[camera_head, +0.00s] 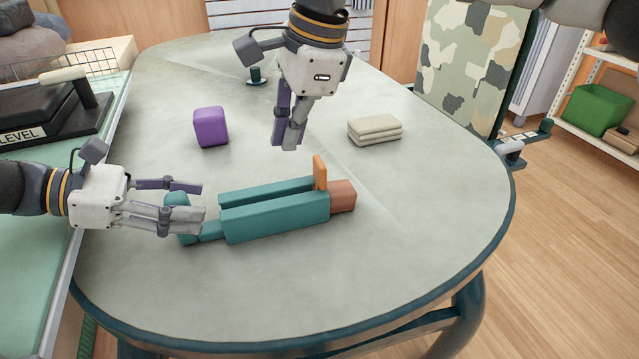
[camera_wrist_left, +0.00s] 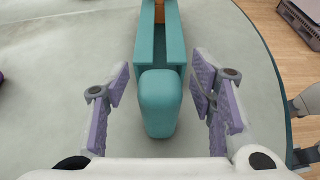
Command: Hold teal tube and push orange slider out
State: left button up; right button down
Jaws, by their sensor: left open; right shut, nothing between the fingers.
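The teal tube (camera_head: 280,222) lies on the table, its slotted body running left to right, with a rounded teal end block at its left (camera_head: 172,200). The orange slider (camera_head: 320,172) stands up as a tab from the slot near the right end, beside an orange-brown block (camera_head: 342,196). My left gripper (camera_head: 202,203) is open around the teal end block; in the left wrist view the fingers (camera_wrist_left: 165,100) stand on both sides of that block with gaps. My right gripper (camera_head: 288,142) is shut and empty, above the table behind the tube.
A purple block (camera_head: 211,127) stands behind the tube at left. A folded beige cloth (camera_head: 375,129) lies at right. A dark small stand (camera_head: 256,77) is at the back. A black level device (camera_head: 45,110) is on the left bench. The table's front and right are clear.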

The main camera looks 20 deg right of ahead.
pick_arm(q)
jog(key=v, duration=1.2)
